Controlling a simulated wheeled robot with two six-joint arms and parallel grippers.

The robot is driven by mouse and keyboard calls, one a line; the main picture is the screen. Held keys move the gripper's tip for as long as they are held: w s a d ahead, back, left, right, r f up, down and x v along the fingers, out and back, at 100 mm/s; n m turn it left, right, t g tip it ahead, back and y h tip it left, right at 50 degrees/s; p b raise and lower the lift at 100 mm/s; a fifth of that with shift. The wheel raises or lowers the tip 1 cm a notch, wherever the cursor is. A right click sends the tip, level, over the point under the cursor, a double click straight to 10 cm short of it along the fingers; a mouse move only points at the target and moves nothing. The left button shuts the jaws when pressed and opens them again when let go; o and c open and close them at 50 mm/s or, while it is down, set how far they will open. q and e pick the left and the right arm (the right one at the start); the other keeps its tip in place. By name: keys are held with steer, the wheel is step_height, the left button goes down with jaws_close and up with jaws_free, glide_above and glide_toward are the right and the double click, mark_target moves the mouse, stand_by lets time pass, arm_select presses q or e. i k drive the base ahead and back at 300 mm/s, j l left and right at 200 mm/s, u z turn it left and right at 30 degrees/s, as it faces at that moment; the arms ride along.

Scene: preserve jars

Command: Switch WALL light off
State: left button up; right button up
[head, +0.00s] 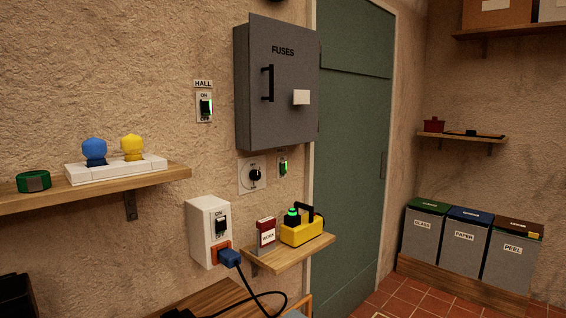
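A wall switch (205,107) with a dark green rocker sits on a white plate left of the fuse box. The label above it reads HALL, and ON is printed at its top. A second, smaller switch (283,164) with a lit green part is just below the fuse box; I cannot read a label on it. No label reading WALL is legible. A white socket box (208,232) has a black rocker (221,226) marked ON and a blue plug (229,257) in its lower part. Neither of my grippers is in view.
The grey fuse box (277,85) juts from the wall. A round dial (254,175) is below it. A shelf (160,180) holds blue and yellow knobs. A small shelf (290,253) holds a red box (266,234) and a yellow device (302,231). Bins (465,240) stand right.

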mark_target(282, 165)
steer(key=i+l+u, duration=0.15)
steer(key=u, duration=0.2)
steer(key=i+l+u, duration=0.2)
steer(key=u, duration=0.15)
steer(key=i+l+u, duration=0.15)
steer(key=u, duration=0.25)
steer(key=i+l, duration=0.15)
steer(key=l, duration=0.2)
steer(key=i+l, duration=0.15)
steer(key=l, duration=0.2)
steer(key=i+l+u, duration=0.1)
steer(key=l, duration=0.25)
steer(key=i+l, duration=0.15)
steer(key=l, duration=0.2)
